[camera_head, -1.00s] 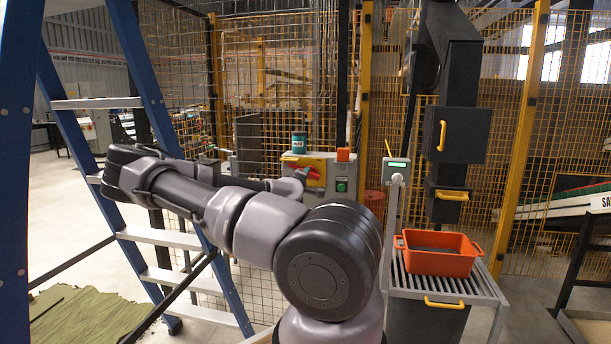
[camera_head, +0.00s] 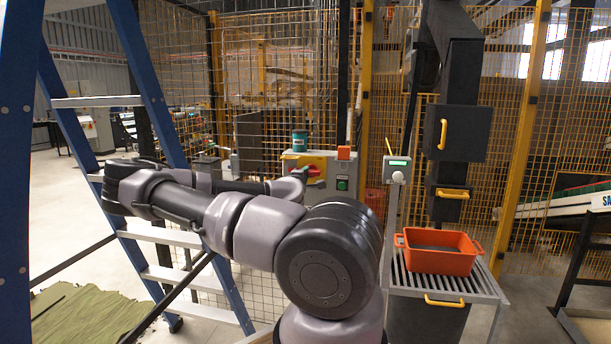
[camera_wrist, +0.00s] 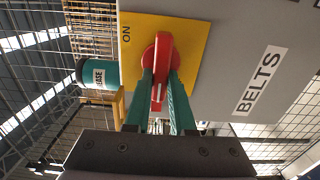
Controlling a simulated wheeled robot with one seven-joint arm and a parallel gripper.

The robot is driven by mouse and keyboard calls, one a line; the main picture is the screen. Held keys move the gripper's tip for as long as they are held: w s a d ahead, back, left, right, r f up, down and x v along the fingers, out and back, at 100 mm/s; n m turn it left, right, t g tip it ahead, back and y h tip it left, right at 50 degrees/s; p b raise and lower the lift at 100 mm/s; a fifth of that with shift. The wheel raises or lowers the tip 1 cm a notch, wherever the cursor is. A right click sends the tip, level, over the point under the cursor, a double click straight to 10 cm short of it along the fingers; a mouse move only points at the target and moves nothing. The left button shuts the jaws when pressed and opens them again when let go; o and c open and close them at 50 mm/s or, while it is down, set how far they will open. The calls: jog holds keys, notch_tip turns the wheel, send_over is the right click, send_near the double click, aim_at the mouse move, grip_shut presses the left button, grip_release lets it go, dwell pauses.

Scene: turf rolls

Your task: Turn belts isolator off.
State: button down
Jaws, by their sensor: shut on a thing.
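The belts isolator is a red rotary handle (camera_wrist: 163,52) on a yellow plate (camera_wrist: 193,38), with an ON mark at the plate's corner. A white BELTS label (camera_wrist: 261,79) is on the grey panel beside it. My gripper (camera_wrist: 161,92) has its green fingers closed on both sides of the handle's near end. The handle lies nearly in line with the fingers in the wrist view. In the head view the red handle (camera_head: 315,172) shows on the grey box, and my gripper (camera_head: 300,178) is at its left, partly hidden by my wrist.
A teal tin (camera_head: 299,141) stands on the box, near an orange block (camera_head: 344,153). A green button (camera_head: 342,185) is on the box front. An orange tub (camera_head: 437,252) sits on a slatted stand at the right. A blue ladder (camera_head: 150,120) stands at the left.

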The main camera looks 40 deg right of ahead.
jog(key=shift+f, duration=0.1)
jog(key=c, duration=0.8)
grip_release()
jog(key=shift+o, duration=0.2)
jog(key=v, duration=1)
jog(key=shift+s+a, duration=0.25)
jog(key=shift+s, duration=0.1)
